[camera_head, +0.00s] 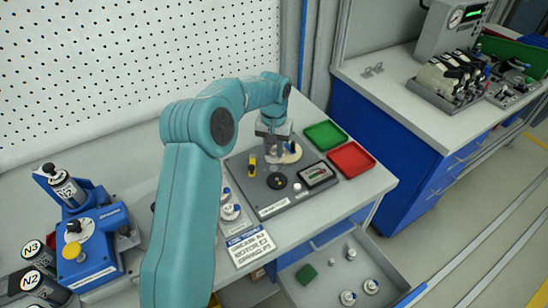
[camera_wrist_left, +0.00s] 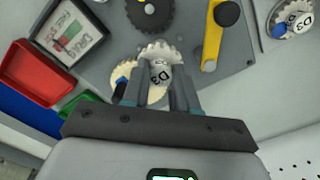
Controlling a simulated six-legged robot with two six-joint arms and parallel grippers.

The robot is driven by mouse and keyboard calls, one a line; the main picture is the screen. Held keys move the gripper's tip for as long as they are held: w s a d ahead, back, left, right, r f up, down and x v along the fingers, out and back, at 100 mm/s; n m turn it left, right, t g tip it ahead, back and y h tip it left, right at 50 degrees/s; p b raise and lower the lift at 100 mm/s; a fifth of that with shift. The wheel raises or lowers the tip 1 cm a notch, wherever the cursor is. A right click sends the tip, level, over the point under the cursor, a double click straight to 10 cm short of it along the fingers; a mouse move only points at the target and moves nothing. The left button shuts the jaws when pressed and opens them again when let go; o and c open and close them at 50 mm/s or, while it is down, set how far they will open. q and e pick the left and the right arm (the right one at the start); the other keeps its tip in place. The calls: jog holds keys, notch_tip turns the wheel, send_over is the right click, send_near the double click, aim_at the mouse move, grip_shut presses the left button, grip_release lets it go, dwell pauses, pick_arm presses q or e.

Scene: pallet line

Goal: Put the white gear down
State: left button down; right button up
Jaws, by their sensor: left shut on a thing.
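The white gear (camera_wrist_left: 156,50) has a toothed rim and a hub marked D3, seen in the left wrist view. My left gripper (camera_wrist_left: 157,88) is shut on its hub. A cream disc with a blue part (camera_wrist_left: 127,84) shows just beyond the gear, partly hidden by the fingers. In the head view my left gripper (camera_head: 276,148) is low over the back of the dark grey plate (camera_head: 262,200), by the cream disc (camera_head: 291,154). I cannot tell whether the gear touches the plate or disc. My right gripper is not in view.
The plate also carries a yellow lever (camera_head: 252,164), a black gear (camera_head: 277,181) and a framed display (camera_head: 317,174). A green tray (camera_head: 325,135) and a red tray (camera_head: 351,160) stand to its right. An open drawer (camera_head: 318,290) with several parts juts out in front.

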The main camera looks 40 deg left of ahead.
aim_at(273, 156)
pick_arm(q)
jog(key=shift+s+d+f, duration=0.1)
jog(key=shift+s+f, duration=0.05)
jog(key=shift+f, duration=0.05)
jog(key=f, duration=0.4)
jog(key=shift+w+a+f+p, duration=0.2)
jog(key=shift+a+p, duration=0.05)
jog(key=shift+p, duration=0.05)
jog(key=shift+s+d+r, duration=0.2)
jog(key=shift+a+f, duration=0.15)
jog(key=shift+f, duration=0.15)
jog(key=c, duration=0.9)
grip_release()
jog(key=shift+w, duration=0.15)
jog(key=shift+r, duration=0.1)
